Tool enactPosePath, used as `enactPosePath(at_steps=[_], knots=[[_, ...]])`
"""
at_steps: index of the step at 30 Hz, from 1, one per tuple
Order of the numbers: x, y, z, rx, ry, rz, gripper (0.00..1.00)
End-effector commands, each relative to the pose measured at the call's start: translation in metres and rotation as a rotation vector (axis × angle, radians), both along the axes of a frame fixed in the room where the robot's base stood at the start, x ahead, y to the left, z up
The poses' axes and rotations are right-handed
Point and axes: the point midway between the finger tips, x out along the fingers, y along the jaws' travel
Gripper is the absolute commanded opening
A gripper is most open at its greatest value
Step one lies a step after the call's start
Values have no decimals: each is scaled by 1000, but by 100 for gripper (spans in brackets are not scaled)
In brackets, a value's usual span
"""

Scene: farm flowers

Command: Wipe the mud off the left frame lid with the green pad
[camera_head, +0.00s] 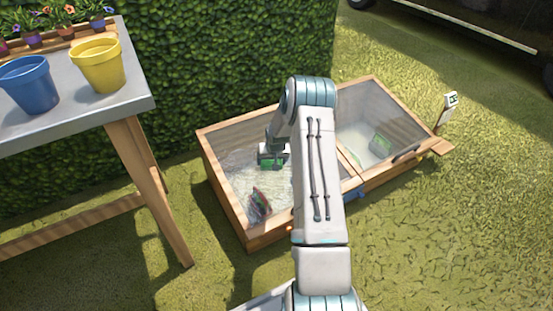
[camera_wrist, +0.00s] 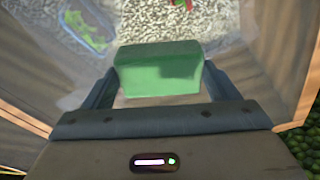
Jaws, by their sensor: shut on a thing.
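The left frame lid (camera_head: 232,150) is a clear pane in a wooden rim, on the left half of the cold frame. My gripper (camera_head: 272,160) is over the left lid's upper middle. It is shut on the green pad (camera_wrist: 160,70), which sits between both fingers in the wrist view. The pad looks close to the pane; I cannot tell whether it touches. A brownish, hazy patch (camera_head: 259,205) shows at the lid's lower part, with something dark and reddish there. I cannot clearly tell mud from what lies under the pane. My arm hides part of the lid's right side.
The right frame lid (camera_head: 375,125) is shut, with a green item under it and a dark handle (camera_head: 406,154). A small sign (camera_head: 447,108) stands at the right end. A table with a blue pot (camera_head: 28,85) and a yellow pot (camera_head: 97,66) stands left. A hedge (camera_head: 230,50) rises behind.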

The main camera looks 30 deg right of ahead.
Motion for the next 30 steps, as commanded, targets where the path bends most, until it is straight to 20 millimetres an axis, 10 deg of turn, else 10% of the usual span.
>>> enactPosePath(at_steps=[30], knots=[[20, 38, 5, 1, 0, 0, 63]])
